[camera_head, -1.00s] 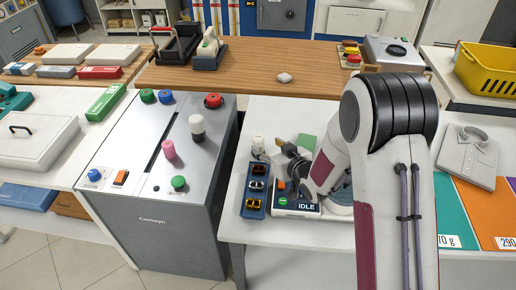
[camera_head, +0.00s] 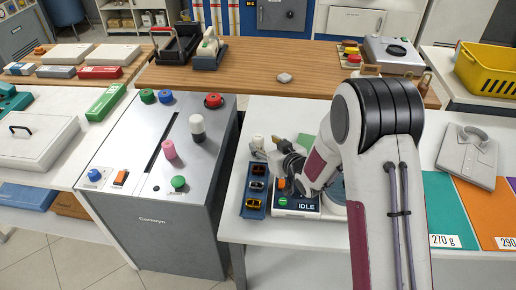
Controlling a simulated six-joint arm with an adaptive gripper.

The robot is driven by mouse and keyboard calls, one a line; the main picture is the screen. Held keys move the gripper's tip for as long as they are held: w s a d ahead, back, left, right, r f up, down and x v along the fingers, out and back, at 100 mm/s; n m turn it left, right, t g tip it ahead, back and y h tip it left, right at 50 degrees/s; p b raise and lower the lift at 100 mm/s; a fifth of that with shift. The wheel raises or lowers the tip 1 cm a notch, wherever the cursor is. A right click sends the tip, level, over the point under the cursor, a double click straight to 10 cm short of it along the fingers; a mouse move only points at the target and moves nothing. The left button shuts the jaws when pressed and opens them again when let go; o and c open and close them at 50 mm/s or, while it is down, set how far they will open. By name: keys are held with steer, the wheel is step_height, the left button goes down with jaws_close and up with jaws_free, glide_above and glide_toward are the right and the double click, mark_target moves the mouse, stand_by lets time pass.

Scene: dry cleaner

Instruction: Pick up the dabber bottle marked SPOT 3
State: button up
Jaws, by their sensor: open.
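No SPOT 3 marking is readable in this view. A small white bottle-like object (camera_head: 258,142) stands on the white table behind the blue tray, partly hidden by my gripper. My gripper (camera_head: 262,155) is open, low over the table just in front of this object. I cannot tell whether they touch. A white object with a dark band (camera_head: 197,127) and a pink one (camera_head: 169,149) stand on the grey metal cabinet to the left; I cannot tell whether either is a dabber bottle.
A blue tray (camera_head: 245,203) with several small items lies below my gripper. A device reading IDLE (camera_head: 305,207) sits beside it, with a green block (camera_head: 307,141) behind. The grey cabinet (camera_head: 150,212) stands left across a gap. Coloured panels (camera_head: 450,205) lie right of my arm.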

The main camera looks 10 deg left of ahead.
mark_target(259, 138)
steer(key=shift+w+a, duration=0.1)
steer(key=shift+w, duration=0.05)
steer(key=shift+x, duration=2.45)
steer(key=shift+w, duration=0.1)
jaws_close()
